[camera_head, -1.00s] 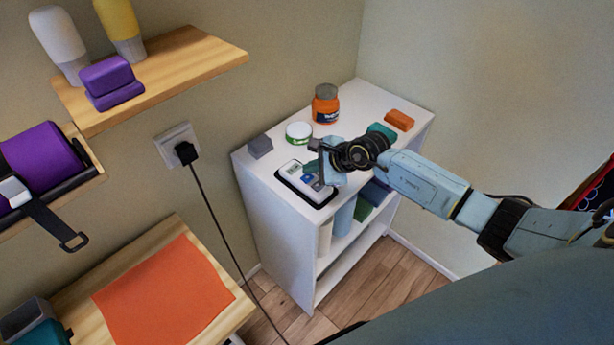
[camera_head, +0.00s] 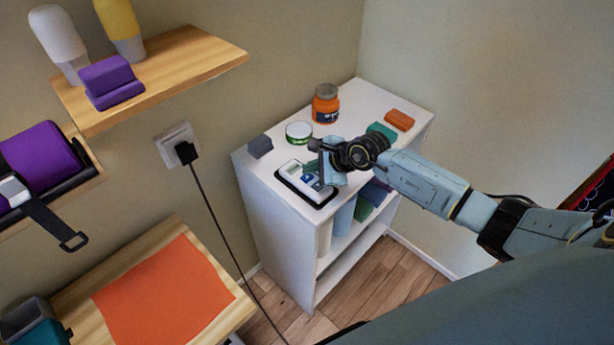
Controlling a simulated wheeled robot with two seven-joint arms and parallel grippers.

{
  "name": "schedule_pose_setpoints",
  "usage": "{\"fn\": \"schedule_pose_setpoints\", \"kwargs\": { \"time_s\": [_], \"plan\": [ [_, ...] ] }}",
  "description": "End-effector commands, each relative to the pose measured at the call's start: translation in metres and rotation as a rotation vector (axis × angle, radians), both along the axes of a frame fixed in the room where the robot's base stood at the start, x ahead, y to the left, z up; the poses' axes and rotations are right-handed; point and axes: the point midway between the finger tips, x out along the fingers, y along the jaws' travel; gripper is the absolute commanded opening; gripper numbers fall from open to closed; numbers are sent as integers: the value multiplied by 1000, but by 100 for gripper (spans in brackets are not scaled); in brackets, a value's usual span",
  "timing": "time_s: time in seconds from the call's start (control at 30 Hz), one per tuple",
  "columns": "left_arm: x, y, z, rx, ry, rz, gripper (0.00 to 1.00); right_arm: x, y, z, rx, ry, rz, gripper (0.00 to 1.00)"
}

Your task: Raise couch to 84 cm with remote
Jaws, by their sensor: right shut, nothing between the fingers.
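The remote (camera_head: 292,170) is a white handset with a small display and a blue button, lying in a dark cradle (camera_head: 322,202) on top of the white shelf unit. My right gripper (camera_head: 318,176) is shut and empty, with its fingertips pointing down at the remote's right part. The gripper hides some of the remote; I cannot tell whether the tips touch it. The display is too small to read. The couch cannot be made out in this view. My left gripper is not in view.
On the white unit (camera_head: 245,175) stand an orange jar (camera_head: 325,106), a green-white tin (camera_head: 299,131), a grey block (camera_head: 260,146), a teal block (camera_head: 382,130) and an orange block (camera_head: 399,120). A wooden shelf (camera_head: 190,60) juts out at upper left. A black cable hangs from the wall socket (camera_head: 170,137).

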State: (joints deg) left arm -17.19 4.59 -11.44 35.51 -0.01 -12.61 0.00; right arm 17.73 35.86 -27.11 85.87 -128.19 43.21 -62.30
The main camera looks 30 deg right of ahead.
Motion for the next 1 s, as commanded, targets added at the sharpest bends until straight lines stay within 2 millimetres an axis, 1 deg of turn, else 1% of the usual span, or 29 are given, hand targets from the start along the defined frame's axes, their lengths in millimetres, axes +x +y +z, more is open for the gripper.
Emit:
{"fn": "schedule_pose_setpoints", "kwargs": {
  "time_s": [0.2,0.57,1.0],
  "plan": [
    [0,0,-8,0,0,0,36,0,0,-8,-1,0,1,0],
    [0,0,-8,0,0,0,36,0,0,-8,0,0,0,0],
    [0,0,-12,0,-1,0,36,0,0,-13,0,0,0,0]
  ]
}}
